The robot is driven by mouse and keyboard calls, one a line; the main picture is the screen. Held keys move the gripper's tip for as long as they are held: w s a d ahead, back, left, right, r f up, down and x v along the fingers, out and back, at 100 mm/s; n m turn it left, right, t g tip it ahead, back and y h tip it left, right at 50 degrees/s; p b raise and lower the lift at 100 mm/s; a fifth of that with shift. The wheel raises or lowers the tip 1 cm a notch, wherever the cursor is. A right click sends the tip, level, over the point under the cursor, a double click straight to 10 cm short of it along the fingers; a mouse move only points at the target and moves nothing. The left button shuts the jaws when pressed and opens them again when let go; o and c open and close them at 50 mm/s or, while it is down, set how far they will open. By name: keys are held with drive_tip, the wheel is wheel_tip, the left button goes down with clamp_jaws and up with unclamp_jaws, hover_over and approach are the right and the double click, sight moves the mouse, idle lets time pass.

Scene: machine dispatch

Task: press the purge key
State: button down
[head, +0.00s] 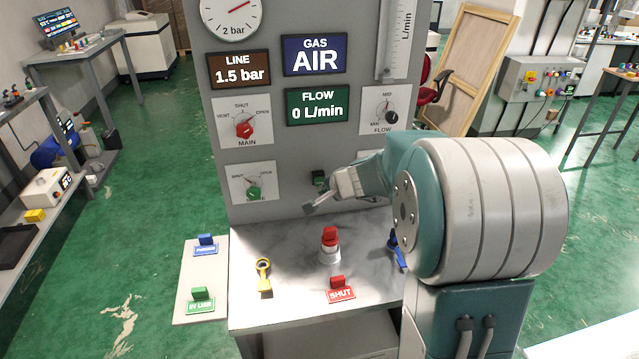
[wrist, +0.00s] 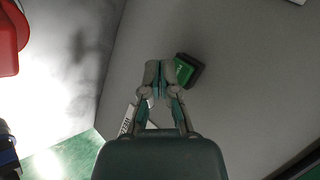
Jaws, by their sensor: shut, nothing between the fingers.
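A green key in a dark housing (head: 319,179) sits on the lower part of the grey panel. It also shows in the wrist view (wrist: 185,68), just right of my fingertips, with a small pale mark on its face. I cannot read a purge label on it. My gripper (head: 311,207) is shut and empty, just below and left of the key in the head view. In the wrist view my gripper (wrist: 160,70) has its fingers together. I cannot tell whether a fingertip touches the key. A small white label (wrist: 127,120) is partly hidden behind my gripper.
A steel shelf (head: 290,305) below the panel holds a red-capped fitting (head: 330,240), a yellow wrench (head: 263,275) and a red SHUT tag (head: 340,290). A side plate (head: 188,275) carries blue and green tags. The MAIN (head: 244,129) and FLOW (head: 390,117) knobs sit above.

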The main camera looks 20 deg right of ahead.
drive_tip(key=shift+w, duration=0.15)
idle(0.7)
drive_tip(key=shift+w+d+r, duration=0.1)
drive_tip(key=shift+w, duration=0.15)
drive_tip(key=shift+w+d, duration=0.1)
drive_tip(key=shift+w, duration=0.4)
idle(0.7)
drive_tip(key=shift+s, duration=0.95)
drive_tip(key=s, duration=0.2)
drive_tip(key=s+a, duration=0.1)
drive_tip(key=s, duration=0.2)
drive_tip(key=shift+a, duration=0.15)
idle(0.9)
